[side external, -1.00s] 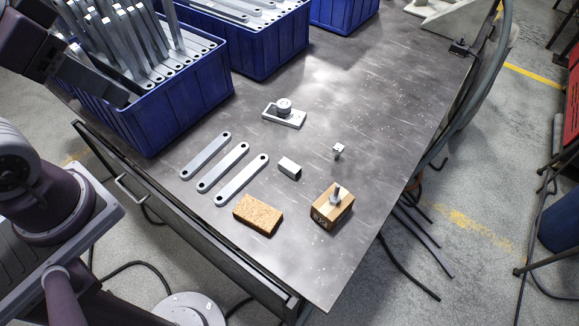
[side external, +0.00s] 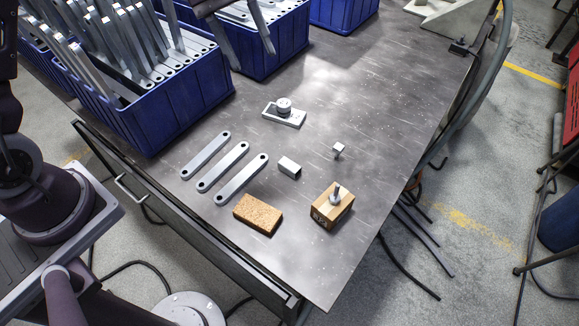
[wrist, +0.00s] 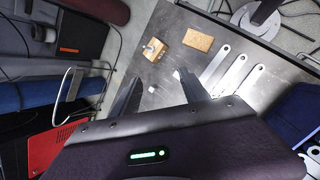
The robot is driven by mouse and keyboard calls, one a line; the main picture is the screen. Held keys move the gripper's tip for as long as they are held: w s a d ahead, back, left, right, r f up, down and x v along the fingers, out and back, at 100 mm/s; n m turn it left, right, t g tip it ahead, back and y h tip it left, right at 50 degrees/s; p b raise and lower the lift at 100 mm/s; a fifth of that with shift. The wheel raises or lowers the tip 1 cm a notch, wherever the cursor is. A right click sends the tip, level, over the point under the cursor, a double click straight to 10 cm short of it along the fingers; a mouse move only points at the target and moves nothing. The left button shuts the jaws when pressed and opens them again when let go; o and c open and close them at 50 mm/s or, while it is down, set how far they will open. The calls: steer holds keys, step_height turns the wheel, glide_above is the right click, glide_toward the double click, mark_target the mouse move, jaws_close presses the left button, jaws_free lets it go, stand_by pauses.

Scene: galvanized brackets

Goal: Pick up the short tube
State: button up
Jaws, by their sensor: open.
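The short tube (side external: 289,168) is a small square metal tube. It lies on the metal table (side external: 390,90), right of the flat brackets, its dark open end toward the lower right. In the wrist view, the small pale piece by the right fingertip (wrist: 178,75) looks like this tube, partly covered by the finger. My gripper (side external: 254,60) is open and empty, over the blue bins at the back in the side view, well apart from the tube. Its two spread fingers also show in the wrist view (wrist: 159,76).
Three flat brackets (side external: 223,167) lie left of the tube. A cork block (side external: 258,215), a wooden block with a metal pin (side external: 325,211), a small cube-headed piece (side external: 338,149) and a plate with a round knob (side external: 284,115) surround it. Blue bins (side external: 185,115) of brackets line the back.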

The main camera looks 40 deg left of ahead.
steer(key=w+a+f+n+g+h, duration=0.1)
steer(key=w+f+n+h, duration=0.35)
steer(key=f, duration=0.85)
steer(key=n+t+h, duration=0.1)
steer(key=n+h, duration=0.2)
steer(key=n, duration=0.2)
glide_toward(284, 161)
steer(key=x, duration=0.2)
steer(key=w+x, duration=0.1)
steer(key=x, duration=0.1)
steer(key=shift+f, duration=0.15)
steer(key=x, duration=0.4)
steer(key=s+x, duration=0.1)
steer(key=x, duration=0.1)
steer(key=shift+d, duration=0.3)
steer(key=shift+d+f, duration=0.1)
steer(key=shift+d, duration=0.2)
jaws_close()
